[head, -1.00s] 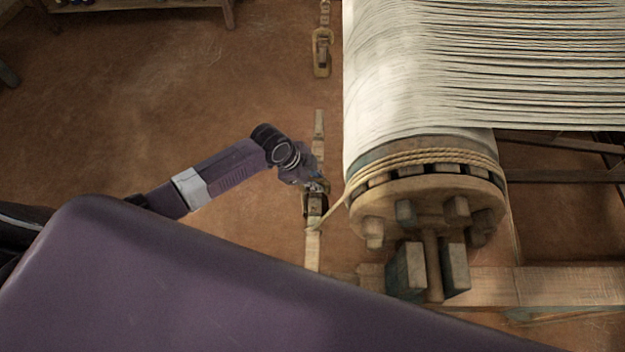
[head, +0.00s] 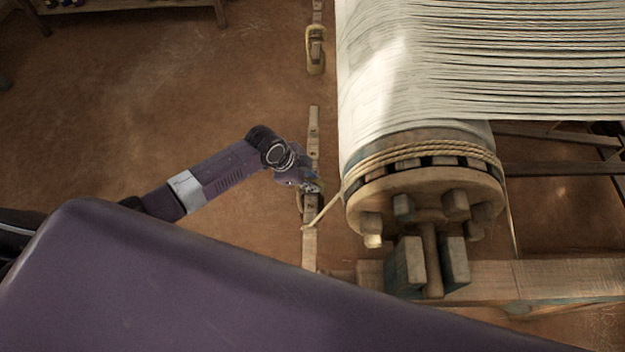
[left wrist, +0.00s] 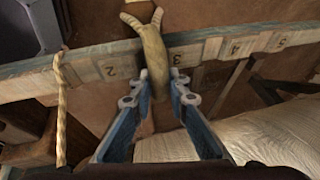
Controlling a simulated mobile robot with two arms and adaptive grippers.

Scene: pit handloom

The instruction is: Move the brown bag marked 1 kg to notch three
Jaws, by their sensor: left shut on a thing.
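A tan-brown forked piece (left wrist: 152,45), apparently part of the bag, is gripped between the two blue fingers of my left gripper (left wrist: 157,90) in the left wrist view. It crosses the notched wooden beam (left wrist: 215,48) between the marks 2 and 3. I cannot read a 1 kg mark, and the rest of the bag is hidden. In the head view my left gripper (head: 312,188) is at the beam (head: 313,150), left of the big roller, with a tan loop beside its tip. My right gripper is not in view.
A rope (left wrist: 61,105) passes over the beam left of mark 2; in the head view a rope (head: 325,207) runs to the roller (head: 430,185) with pale warp threads (head: 440,70). Another hanging item (head: 316,50) is farther along. Open floor (head: 180,100) lies left.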

